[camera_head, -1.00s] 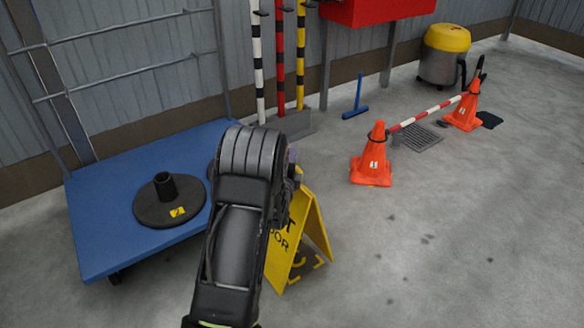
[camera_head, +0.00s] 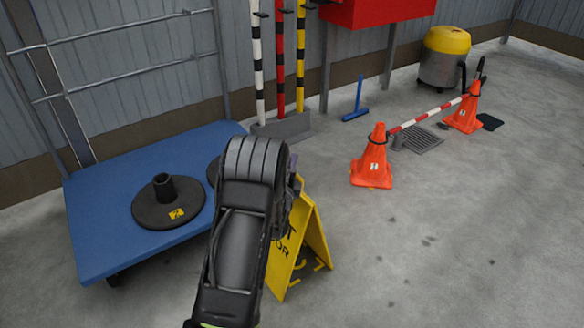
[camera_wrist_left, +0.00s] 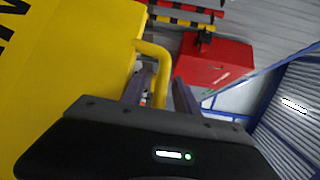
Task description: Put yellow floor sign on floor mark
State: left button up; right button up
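The yellow floor sign (camera_head: 283,262) stands upright and spread like a tent in the head view, with black letters on its face. Its yellow panel (camera_wrist_left: 60,70) and tubular handle (camera_wrist_left: 160,70) show close up in the left wrist view. Yellow strips of the floor mark (camera_head: 299,266) show between the sign's two panels; the rest is hidden by the sign. My left gripper (camera_wrist_left: 162,88) has its two fingers on either side of the handle and appears shut on it. In the head view my forearm hides the sign's upper left part. My right gripper is out of view.
A blue platform (camera_head: 100,215) with a round black base (camera_head: 150,212) stands left of the sign. An orange cone (camera_head: 372,160) stands behind right, joined by a striped bar (camera_head: 425,115) to another cone (camera_head: 465,108). The floor to the right is clear.

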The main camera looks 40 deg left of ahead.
pick_arm(q)
jog(key=shift+r, duration=0.25)
jog(key=shift+s+d, duration=0.15)
jog(key=shift+s, duration=0.15)
jog(key=v, duration=1.1)
jog(key=shift+s+b, duration=0.15)
jog(key=shift+b, duration=0.2)
jog(key=shift+d, duration=0.1)
